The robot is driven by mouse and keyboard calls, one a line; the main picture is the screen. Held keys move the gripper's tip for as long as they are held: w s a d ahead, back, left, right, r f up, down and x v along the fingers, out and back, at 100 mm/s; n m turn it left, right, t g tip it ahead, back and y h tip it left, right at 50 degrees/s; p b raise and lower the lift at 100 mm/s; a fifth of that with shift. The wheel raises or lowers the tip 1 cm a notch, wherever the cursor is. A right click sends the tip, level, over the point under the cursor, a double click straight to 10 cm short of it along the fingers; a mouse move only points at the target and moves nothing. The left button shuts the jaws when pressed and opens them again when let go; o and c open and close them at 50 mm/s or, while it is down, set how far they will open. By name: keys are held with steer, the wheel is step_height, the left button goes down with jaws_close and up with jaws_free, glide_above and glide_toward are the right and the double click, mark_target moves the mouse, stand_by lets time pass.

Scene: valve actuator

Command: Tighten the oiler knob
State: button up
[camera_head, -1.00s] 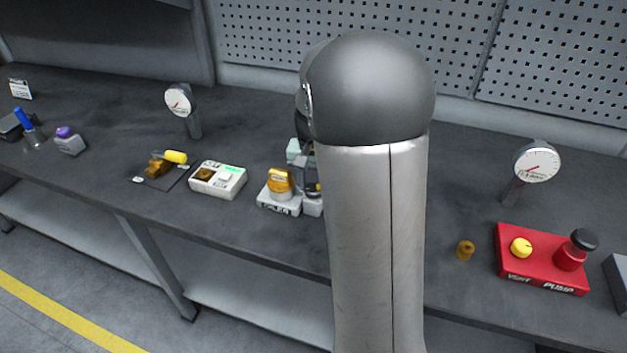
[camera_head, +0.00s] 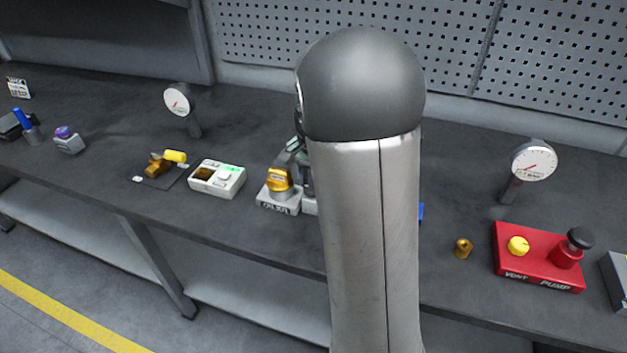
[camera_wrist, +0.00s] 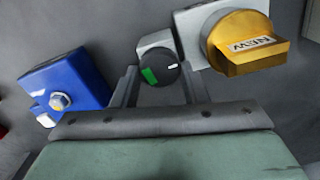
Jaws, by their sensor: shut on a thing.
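In the wrist view, a round black knob (camera_wrist: 159,67) with a green patch and a white mark sits on a small grey block (camera_wrist: 155,41). My gripper (camera_wrist: 160,76) is around this knob, with one finger on each side, shut on it. I take this for the oiler knob, but no label on it can be read. In the head view my arm hides the knob and most of the gripper.
Close on the right in the wrist view is a yellow knob marked NEW (camera_wrist: 240,43) on a pale block; it also shows in the head view (camera_head: 280,179). A blue box (camera_wrist: 66,84) with bolts stands left. A red pump unit (camera_head: 538,258) and brass piece (camera_head: 463,249) stand right.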

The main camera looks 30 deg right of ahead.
steer(key=o, duration=1)
steer(key=shift+r, duration=0.15)
step_height(320, 180, up, 17)
steer(key=shift+r, duration=0.1)
steer(key=s+a+f+n, duration=0.4)
steer(key=s+a+f, duration=0.1)
steer(key=s, duration=0.2)
steer(key=s+a+f+n, duration=0.4)
steer(key=s+f, duration=0.1)
steer(key=s, duration=0.2)
steer(key=s+a+f+n, duration=0.4)
steer(key=s+a+f, duration=0.1)
steer(key=s, duration=0.2)
steer(key=shift+s+a+f, duration=0.25)
steer(key=shift+a+f, duration=0.05)
steer(key=shift+f, duration=0.05)
